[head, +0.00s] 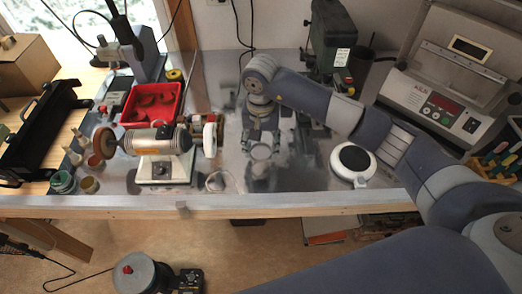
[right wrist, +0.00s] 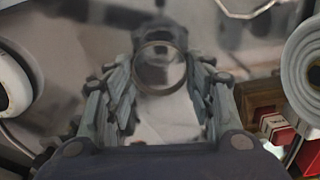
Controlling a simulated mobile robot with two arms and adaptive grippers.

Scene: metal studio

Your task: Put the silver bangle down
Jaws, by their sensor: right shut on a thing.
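The silver bangle (right wrist: 160,68) is a thin shiny ring between the fingertips of my right gripper (right wrist: 158,75) in the right wrist view. The fingers reach it from both sides, and its opening faces the wrist camera. In the head view my right gripper (head: 262,138) points down over the metal worktop, with the bangle (head: 262,152) small at its tips. I cannot tell how far the bangle is above the surface. My left gripper is not in view.
A bench polisher (head: 163,142) stands left of the gripper, with a red tray (head: 152,103) behind it. A round white device (head: 352,163) lies to the right. A dark green machine (head: 331,38) stands behind. The worktop's front strip (head: 290,186) is fairly clear.

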